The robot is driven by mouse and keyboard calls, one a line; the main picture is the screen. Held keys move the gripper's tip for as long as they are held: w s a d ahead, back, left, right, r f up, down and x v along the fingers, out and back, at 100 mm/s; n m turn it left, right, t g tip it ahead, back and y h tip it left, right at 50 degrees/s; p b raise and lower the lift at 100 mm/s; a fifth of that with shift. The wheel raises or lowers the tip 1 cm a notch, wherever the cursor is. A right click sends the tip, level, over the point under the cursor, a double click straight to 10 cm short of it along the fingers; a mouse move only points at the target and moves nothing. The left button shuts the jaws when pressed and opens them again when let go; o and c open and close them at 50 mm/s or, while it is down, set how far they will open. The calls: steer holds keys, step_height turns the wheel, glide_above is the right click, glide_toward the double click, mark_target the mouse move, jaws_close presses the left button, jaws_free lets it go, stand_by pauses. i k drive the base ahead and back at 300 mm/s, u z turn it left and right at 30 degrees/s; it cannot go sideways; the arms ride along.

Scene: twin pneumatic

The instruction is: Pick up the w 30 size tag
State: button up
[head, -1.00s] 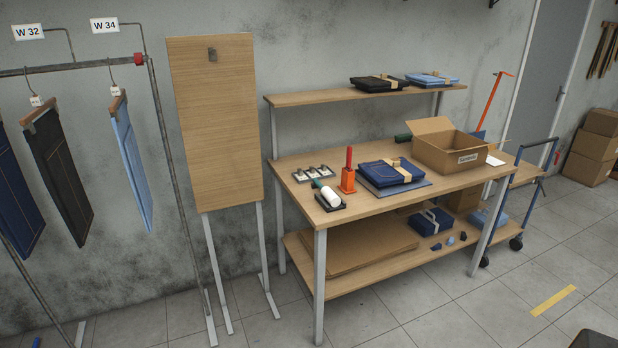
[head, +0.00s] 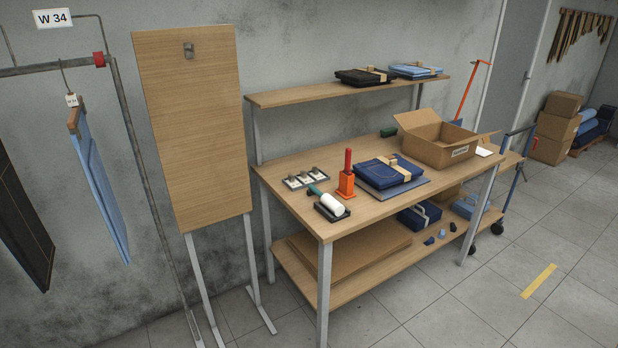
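No tag that I can read as W 30 shows. A small tray (head: 290,187) on the workbench (head: 330,228) holds a few small pale pieces with dark tops; they are too small to read, so I cannot tell whether they are size tags. A W 34 sign (head: 52,18) stands above the clothes rail at the left. A small white tag (head: 72,100) hangs at the hanger of the light blue trousers (head: 100,190). My gripper is not in view.
On the bench are a white roller (head: 331,204), an orange stand (head: 346,184), folded jeans (head: 385,172) and an open carton (head: 438,150). A tall wooden board (head: 193,130) on legs stands left of the bench.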

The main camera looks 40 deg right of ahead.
mark_target(292, 182)
steer(key=i, duration=1.2)
steer(key=u, duration=0.75)
